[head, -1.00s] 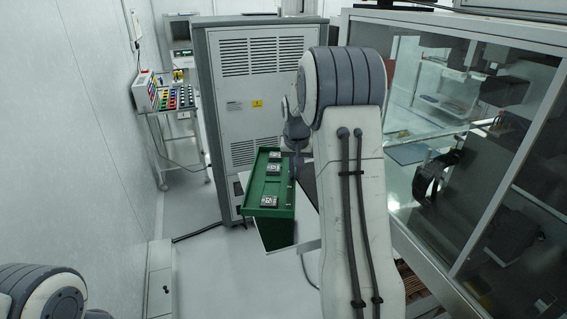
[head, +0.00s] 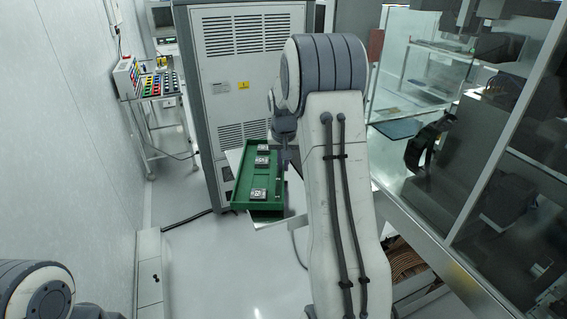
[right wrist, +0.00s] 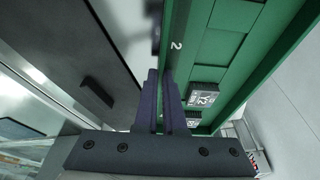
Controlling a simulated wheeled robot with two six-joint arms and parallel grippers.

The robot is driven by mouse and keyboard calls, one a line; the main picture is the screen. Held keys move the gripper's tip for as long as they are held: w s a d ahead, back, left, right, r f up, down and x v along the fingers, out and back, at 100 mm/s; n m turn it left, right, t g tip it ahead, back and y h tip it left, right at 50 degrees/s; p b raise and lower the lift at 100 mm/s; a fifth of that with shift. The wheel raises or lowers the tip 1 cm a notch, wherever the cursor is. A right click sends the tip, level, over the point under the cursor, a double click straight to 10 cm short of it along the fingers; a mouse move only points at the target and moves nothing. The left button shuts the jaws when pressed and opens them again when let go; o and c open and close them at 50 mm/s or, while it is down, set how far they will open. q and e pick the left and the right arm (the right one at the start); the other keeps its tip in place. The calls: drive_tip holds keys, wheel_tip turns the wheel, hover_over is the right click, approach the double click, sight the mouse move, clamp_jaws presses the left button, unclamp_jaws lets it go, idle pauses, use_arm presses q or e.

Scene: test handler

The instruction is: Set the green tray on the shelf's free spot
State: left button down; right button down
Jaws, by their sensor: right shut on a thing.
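The green tray (head: 236,190) is held out in front of me in the head view, with three small dark devices with pale labels lying in it. My right gripper (right wrist: 163,98) is shut on the tray's long side wall, beside a white "2", in the right wrist view. The tray's green wall and two dark labelled devices show there too. In the head view my right arm hides most of that gripper. My left gripper is out of view; only part of my left arm shows at the lower left. I cannot make out the shelf's free spot.
A grey vented cabinet (head: 243,62) stands just behind the tray. A trolley (head: 150,97) with coloured items is at the back left by the wall. A glass-fronted enclosure (head: 470,150) fills the right. The floor (head: 215,275) left of my right arm is clear.

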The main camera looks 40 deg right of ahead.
drive_tip(key=shift+f, duration=0.2)
idle(0.4)
drive_tip(key=c, duration=0.9)
unclamp_jaws()
drive_tip(key=b+v, duration=0.3)
drive_tip(key=v, duration=0.7)
drive_tip(key=shift+r, duration=0.3)
